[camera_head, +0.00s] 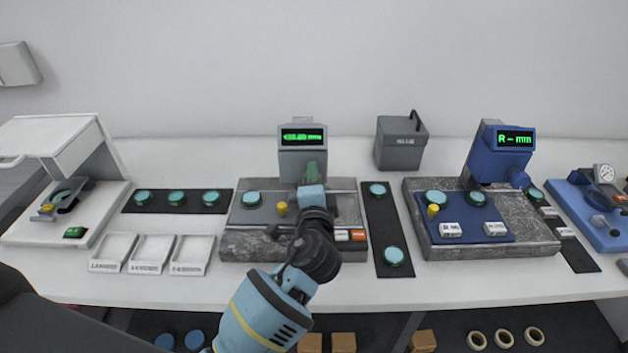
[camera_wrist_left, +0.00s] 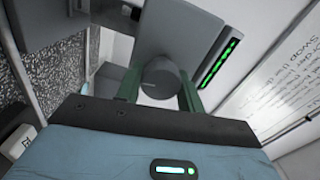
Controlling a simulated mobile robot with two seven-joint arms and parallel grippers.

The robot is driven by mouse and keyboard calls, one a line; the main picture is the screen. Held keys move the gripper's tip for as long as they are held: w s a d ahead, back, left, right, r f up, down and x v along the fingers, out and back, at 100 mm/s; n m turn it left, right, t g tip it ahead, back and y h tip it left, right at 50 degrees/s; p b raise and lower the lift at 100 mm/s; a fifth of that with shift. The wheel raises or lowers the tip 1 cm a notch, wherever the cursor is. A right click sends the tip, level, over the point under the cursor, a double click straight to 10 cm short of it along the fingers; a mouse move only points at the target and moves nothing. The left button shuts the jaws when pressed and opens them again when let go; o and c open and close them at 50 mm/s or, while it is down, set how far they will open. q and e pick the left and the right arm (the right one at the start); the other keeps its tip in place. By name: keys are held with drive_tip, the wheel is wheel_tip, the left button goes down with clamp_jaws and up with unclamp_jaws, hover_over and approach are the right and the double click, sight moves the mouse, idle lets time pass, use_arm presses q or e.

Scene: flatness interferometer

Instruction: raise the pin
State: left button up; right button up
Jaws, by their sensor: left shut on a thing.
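The grey instrument (camera_head: 302,160) with a green display stands at the middle of the bench on a grey granite base (camera_head: 240,240). In the left wrist view a round grey pin (camera_wrist_left: 164,82) projects from the instrument's head. My left gripper (camera_head: 311,172) reaches up to the front of this head. Its green fingers (camera_wrist_left: 162,76) sit on both sides of the pin and are shut on it. In the head view the gripper hides the pin. My right gripper is in neither view.
A blue instrument (camera_head: 510,143) stands on a granite base to the right. Teal discs lie on black strips (camera_head: 176,210). Three white trays (camera_head: 152,268) are at the front left. A dark grey box (camera_head: 401,150) stands behind. A white press (camera_head: 60,145) is far left.

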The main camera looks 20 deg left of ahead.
use_arm(q)
drive_tip(key=shift+m, duration=0.6)
drive_tip(key=o, duration=1)
drive_tip(key=shift+c, duration=0.2)
drive_tip(key=shift+s+f, duration=0.1)
drive_tip(key=v, duration=0.7)
drive_tip(key=shift+s+b, duration=0.3)
drive_tip(key=shift+b, duration=0.05)
drive_tip(key=shift+d, duration=0.15)
